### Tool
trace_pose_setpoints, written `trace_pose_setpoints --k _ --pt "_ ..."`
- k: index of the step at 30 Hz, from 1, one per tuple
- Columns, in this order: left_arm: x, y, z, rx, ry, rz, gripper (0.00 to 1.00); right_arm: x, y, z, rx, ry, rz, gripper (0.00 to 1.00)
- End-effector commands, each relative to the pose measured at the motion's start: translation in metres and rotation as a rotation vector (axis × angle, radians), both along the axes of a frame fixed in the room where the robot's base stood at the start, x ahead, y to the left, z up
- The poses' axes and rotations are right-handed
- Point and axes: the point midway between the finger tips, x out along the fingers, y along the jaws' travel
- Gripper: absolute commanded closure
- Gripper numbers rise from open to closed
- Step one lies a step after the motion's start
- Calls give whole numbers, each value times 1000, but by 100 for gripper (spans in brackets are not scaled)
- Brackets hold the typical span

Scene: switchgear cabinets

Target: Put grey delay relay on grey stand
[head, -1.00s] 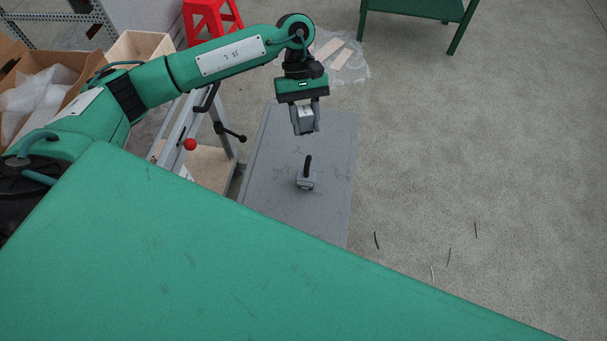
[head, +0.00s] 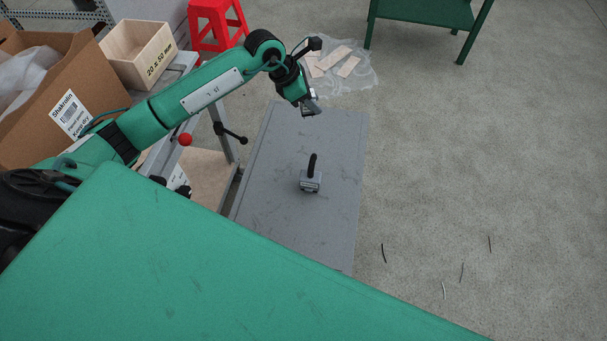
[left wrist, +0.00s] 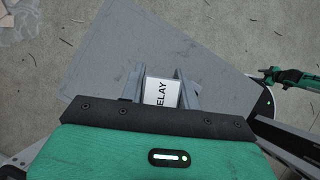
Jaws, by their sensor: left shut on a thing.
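My left gripper (head: 312,106) is above the far end of the grey stand (head: 268,195) in the head view, tilted toward the lower right. It is shut on the grey delay relay, mostly hidden by the gripper there. In the left wrist view the relay (left wrist: 161,92) shows a pale face with "ELAY" readable, between the two fingers. The grey stand (left wrist: 110,50) lies below and beyond it, with a gap between. A green and black arm part (left wrist: 290,78) at the right may be my right arm; its jaws are too small to read.
A small grey block with a black handle (head: 311,180) stands on the stand's middle; bare surface surrounds it. A cardboard box (head: 75,90), wooden box (head: 140,52) and red stool (head: 215,20) are at left.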

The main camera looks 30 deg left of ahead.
Motion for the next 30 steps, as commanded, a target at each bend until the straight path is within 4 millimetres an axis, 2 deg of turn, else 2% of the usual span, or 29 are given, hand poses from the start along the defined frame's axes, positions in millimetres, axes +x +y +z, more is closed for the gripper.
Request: trace_pose_setpoints --k 5,18,21,26,30 --pt "1 1 -22 -3 5 24 92 -4 -1 1 -1 4 0 53" --pt "1 1 -135 -2 5 21 92 -22 -3 5 -2 17 2 53" --pt "1 1 -152 -1 3 22 92 -24 -3 5 -2 17 3 53" --pt "1 1 -165 -1 2 20 92 -24 -3 5 -2 16 3 53" --pt "1 1 -184 -2 4 21 92 -25 -4 6 -2 16 3 53"
